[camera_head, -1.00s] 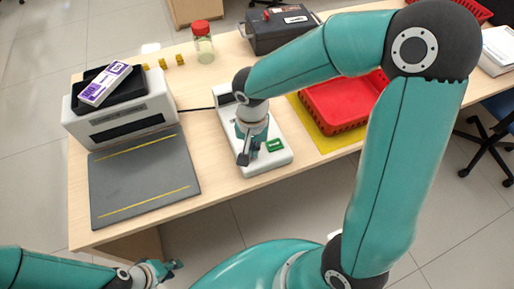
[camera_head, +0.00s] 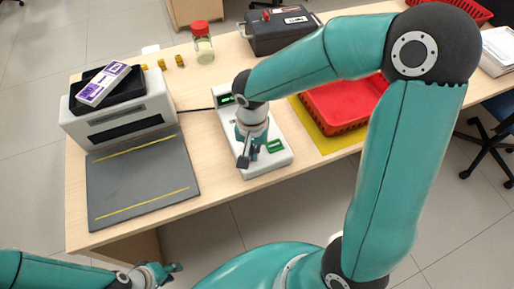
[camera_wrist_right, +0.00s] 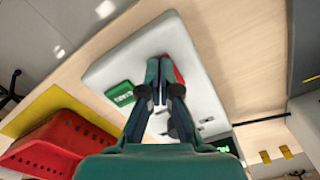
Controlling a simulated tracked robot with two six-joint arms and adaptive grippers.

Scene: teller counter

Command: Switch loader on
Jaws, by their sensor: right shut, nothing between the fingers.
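The white loader (camera_head: 270,163) lies flat on the counter near its front edge. A green label (camera_head: 275,146) is on its front right, and a small display (camera_head: 227,99) at its far end shows green. My right gripper (camera_head: 243,162) is shut and empty, over the near part of the loader. In the right wrist view, its closed fingertips (camera_wrist_right: 160,62) are at a red switch (camera_wrist_right: 177,74), which they partly cover; whether they touch is unclear. My left gripper (camera_head: 174,267) is low in front of the counter, away from the loader; its opening is too small to judge.
A red basket (camera_head: 335,123) on a yellow mat stands right of the loader. A white machine (camera_head: 150,110) and grey mat (camera_head: 140,180) are at left. A red-lidded jar (camera_head: 203,48) and dark box (camera_head: 283,32) stand behind. The counter between grey mat and loader is clear.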

